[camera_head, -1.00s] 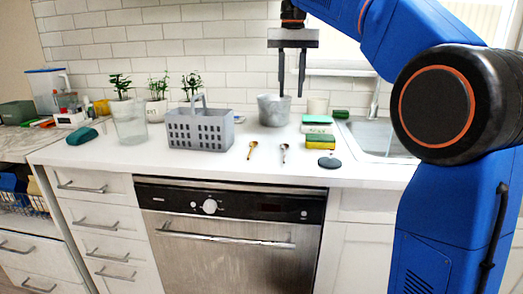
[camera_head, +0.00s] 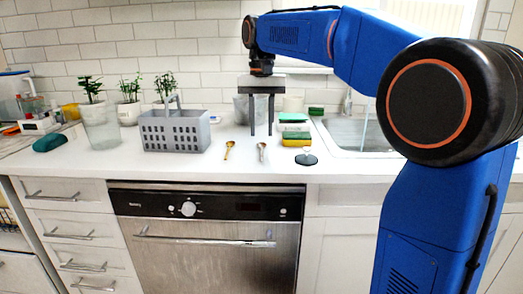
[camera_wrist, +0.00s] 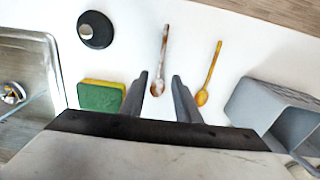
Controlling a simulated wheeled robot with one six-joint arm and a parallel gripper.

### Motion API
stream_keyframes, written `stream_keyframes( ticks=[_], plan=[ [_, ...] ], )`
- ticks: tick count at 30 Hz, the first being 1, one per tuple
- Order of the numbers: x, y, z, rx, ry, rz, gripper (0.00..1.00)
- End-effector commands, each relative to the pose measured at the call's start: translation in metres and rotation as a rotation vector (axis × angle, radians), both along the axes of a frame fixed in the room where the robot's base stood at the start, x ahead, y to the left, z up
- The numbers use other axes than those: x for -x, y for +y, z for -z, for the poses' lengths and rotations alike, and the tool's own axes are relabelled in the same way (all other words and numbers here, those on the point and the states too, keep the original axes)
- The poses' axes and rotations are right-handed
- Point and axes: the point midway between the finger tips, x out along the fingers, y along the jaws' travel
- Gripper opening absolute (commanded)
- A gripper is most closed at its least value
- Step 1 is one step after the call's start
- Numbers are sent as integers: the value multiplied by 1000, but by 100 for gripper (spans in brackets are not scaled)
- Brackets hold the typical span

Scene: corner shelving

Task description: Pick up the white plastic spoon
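Two spoons lie on the white counter. The paler, silvery-white one (camera_head: 262,152) with brownish tints is on the right in the head view; it also shows in the wrist view (camera_wrist: 161,62). No plainly white plastic spoon shows. The golden-yellow spoon (camera_head: 228,150) lies to its left; in the wrist view it is on the right (camera_wrist: 211,73). My gripper (camera_head: 261,133) is open and empty, pointing down above the counter close to the pale spoon. In the wrist view the pale spoon's bowl lies between the fingertips (camera_wrist: 159,77); the handle extends away from my gripper.
A grey perforated basket (camera_head: 174,132) stands left of the spoons. A grey pot (camera_head: 242,108) stands behind my gripper. The counter front is clear.

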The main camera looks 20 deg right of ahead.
Motion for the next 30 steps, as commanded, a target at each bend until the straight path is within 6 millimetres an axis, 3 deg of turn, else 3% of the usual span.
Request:
stream_keyframes(
  ticks=[12,22,23,26,30],
  plan=[
    [3,1,45,0,0,0,30],
    [2,1,52,-1,-1,0,30],
    [2,1,52,-1,-1,0,27],
    [2,1,52,0,-1,0,3],
    [2,1,52,0,-1,0,0]
  ],
)
